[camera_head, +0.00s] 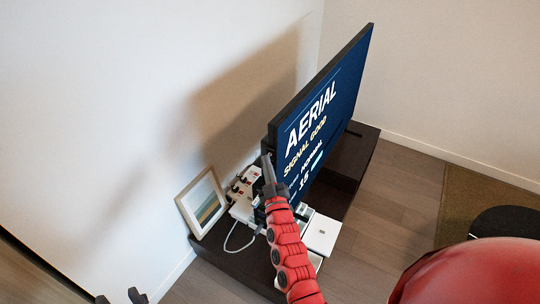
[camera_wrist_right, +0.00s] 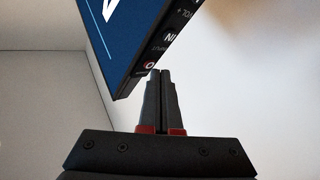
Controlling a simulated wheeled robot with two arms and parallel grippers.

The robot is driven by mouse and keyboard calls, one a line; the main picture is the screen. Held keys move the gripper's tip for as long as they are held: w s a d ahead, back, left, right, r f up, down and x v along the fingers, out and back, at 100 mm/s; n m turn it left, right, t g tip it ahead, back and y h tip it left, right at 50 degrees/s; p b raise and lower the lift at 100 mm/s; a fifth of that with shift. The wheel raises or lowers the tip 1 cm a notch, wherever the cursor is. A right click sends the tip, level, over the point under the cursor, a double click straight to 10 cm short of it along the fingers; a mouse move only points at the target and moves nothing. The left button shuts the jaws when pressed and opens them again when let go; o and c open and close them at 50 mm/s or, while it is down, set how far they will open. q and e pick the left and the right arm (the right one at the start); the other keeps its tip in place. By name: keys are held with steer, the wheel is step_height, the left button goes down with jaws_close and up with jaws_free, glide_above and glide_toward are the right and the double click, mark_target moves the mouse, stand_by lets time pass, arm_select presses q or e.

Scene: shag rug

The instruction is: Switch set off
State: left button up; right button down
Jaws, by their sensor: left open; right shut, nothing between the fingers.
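The television set (camera_head: 325,110) stands on a dark low cabinet, its screen lit blue with "AERIAL SIGNAL GOOD". In the right wrist view the set (camera_wrist_right: 115,25) shows its dark side edge with labelled controls. A round red-ringed button (camera_wrist_right: 150,65) is at the lower end of that edge. My right gripper (camera_head: 267,158) is shut and empty beside the set's near edge. Its fingertips (camera_wrist_right: 160,72) are right by the red-ringed button and partly overlap it in view; I cannot tell whether they touch. My left gripper (camera_head: 122,297) is open at the bottom left, far from the set.
A framed picture (camera_head: 203,203) leans against the wall on the dark cabinet (camera_head: 213,256). A white power strip (camera_head: 242,210) with plugs and a cable lies beside it. A white box (camera_head: 321,234) sits near my right arm. A brown rug (camera_head: 490,210) lies at the right.

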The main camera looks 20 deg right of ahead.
steer(key=shift+w+d, duration=0.25)
steer(key=shift+d, duration=0.05)
stand_by(0.7)
steer(key=shift+a, duration=0.1)
steer(key=shift+s+a, duration=0.5)
steer(key=shift+a, duration=0.1)
steer(key=s+a+p, duration=0.1)
steer(key=a, duration=0.1)
steer(key=s+a+p, duration=0.1)
steer(key=s, duration=0.1)
steer(key=shift+a, duration=0.4)
stand_by(1.8)
